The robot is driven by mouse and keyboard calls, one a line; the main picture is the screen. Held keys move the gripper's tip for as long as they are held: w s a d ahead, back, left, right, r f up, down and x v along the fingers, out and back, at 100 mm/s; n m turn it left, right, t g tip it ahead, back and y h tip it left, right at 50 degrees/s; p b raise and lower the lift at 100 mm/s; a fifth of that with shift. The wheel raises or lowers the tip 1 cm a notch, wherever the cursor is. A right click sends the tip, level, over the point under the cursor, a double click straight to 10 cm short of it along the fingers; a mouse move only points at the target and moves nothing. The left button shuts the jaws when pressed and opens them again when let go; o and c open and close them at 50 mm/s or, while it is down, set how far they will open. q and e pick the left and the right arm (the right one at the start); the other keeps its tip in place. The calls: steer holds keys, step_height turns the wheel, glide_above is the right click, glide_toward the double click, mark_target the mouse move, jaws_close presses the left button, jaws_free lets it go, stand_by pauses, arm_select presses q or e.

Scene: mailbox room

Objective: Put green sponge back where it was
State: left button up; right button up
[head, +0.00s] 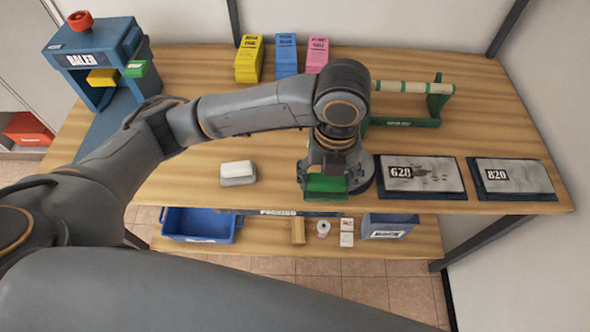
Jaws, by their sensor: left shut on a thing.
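My left gripper (326,178) reaches in from the left and points down over the front middle of the table. It is shut on the green sponge (326,188), a green block near the table's front edge. The gripper and wrist cover the sponge's rear part. I cannot tell whether the sponge touches the tabletop. My right gripper is not in view.
The wooden table (190,215) also bears a white block (237,173), plates marked 628 (425,176) and 820 (513,178), a blue baler (90,55), and yellow, blue and pink stacks (286,57). A green roll stand (437,105) stands behind. A blue bin (200,224) is below.

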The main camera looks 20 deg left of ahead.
arm_select(q)
steer(key=w+a+f, duration=0.2)
steer(key=w+a+f+p, duration=0.1)
steer(key=w+a+f, duration=0.1)
steer(key=a+f, duration=0.1)
steer(key=w+a+f+p, duration=0.1)
steer(key=w+a+f, duration=0.2)
steer(key=shift+a, duration=0.15)
steer(key=f, duration=0.1)
steer(key=f+p, duration=0.1)
steer(key=f, duration=0.1)
steer(key=shift+w+a, duration=0.1)
steer(key=shift+a, duration=0.2)
steer(key=shift+f, duration=0.35)
steer(key=shift+f, duration=0.15)
steer(key=o, duration=1)
step_height(320, 180, up, 12)
steer(key=shift+r+b, duration=0.15)
steer(key=shift+b, duration=0.8)
